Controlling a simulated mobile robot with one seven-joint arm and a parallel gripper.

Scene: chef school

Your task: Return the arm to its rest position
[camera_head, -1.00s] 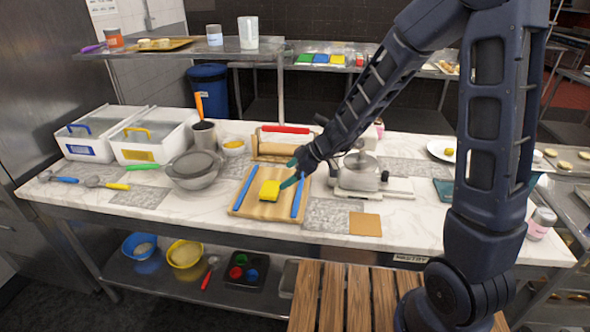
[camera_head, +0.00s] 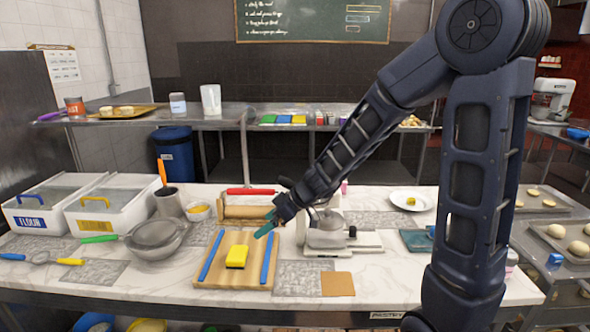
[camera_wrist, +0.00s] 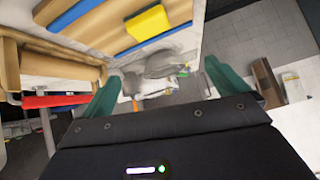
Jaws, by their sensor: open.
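My gripper (camera_head: 268,226) is open, with teal fingers, and sits above the worktop at the right side of the wooden board. Its fingers also show in the wrist view (camera_wrist: 160,92), apart with nothing between them. My dark blue arm comes down from the upper right of the head view. A yellow sponge-like block (camera_head: 237,256) lies on the wooden board (camera_head: 222,280) between two blue strips (camera_head: 211,256). It is below and left of my gripper and not touching it. The block also shows in the wrist view (camera_wrist: 147,22).
A rolling pin on a stand (camera_head: 248,212) is behind the board. A strainer bowl (camera_head: 158,240) and white bins (camera_head: 108,207) stand left. A shelf (camera_head: 220,122) runs behind the counter.

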